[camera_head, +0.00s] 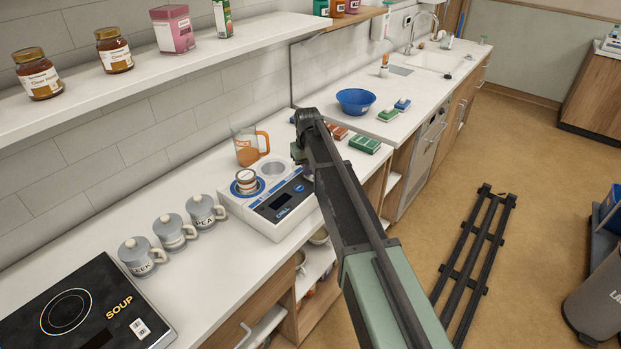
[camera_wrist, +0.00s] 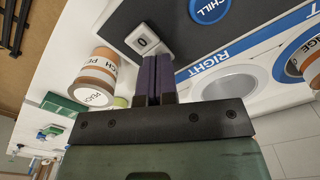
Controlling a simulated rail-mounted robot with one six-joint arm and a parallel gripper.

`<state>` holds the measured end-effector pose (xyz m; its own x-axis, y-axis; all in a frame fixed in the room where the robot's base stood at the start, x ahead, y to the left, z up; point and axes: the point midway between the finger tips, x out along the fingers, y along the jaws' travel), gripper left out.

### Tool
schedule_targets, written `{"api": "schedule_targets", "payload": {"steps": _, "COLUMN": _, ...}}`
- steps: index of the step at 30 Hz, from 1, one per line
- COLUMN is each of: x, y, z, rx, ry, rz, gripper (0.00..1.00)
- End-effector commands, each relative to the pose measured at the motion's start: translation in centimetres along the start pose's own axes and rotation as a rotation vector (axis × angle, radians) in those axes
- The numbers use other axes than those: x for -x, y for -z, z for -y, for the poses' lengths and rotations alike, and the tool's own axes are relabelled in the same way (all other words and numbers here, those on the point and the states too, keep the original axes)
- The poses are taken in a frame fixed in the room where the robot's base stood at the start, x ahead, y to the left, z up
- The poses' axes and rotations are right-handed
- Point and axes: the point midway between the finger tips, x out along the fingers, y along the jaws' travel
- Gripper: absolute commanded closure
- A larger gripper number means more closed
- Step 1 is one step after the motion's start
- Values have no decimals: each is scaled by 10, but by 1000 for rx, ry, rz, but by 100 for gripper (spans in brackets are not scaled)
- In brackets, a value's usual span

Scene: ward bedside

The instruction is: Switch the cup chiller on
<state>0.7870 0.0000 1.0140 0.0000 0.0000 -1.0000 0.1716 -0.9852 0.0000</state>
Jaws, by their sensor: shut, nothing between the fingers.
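The cup chiller (camera_head: 258,215) is a white box with a dark panel on the counter; its panel also fills the top of the wrist view (camera_wrist: 185,28). A blue CHILL button (camera_wrist: 209,9) sits on the panel. A small white switch marked 0 (camera_wrist: 142,41) is at the panel's corner. A labelled cup (camera_head: 246,181) stands in the left well; the right well (camera_head: 272,168) is empty. My gripper (camera_wrist: 156,60) is shut and empty, its fingertips close to the switch. I cannot tell whether they touch it. In the head view my arm hides the fingers.
A peach-labelled cup (camera_wrist: 96,78) stands beside the chiller, close to my gripper. A juice jug (camera_head: 250,147) is behind it. Several lidded mugs (camera_head: 173,232) and a hob (camera_head: 80,310) are to the left. A blue bowl (camera_head: 356,101) is further right.

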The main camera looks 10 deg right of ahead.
Motion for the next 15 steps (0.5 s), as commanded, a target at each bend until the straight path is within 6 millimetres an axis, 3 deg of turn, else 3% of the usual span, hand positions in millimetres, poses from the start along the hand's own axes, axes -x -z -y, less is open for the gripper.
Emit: {"api": "schedule_targets", "payload": {"steps": 15, "x": -6, "y": 0, "z": 0, "rx": 0, "ry": 0, "rz": 0, "gripper": 100}}
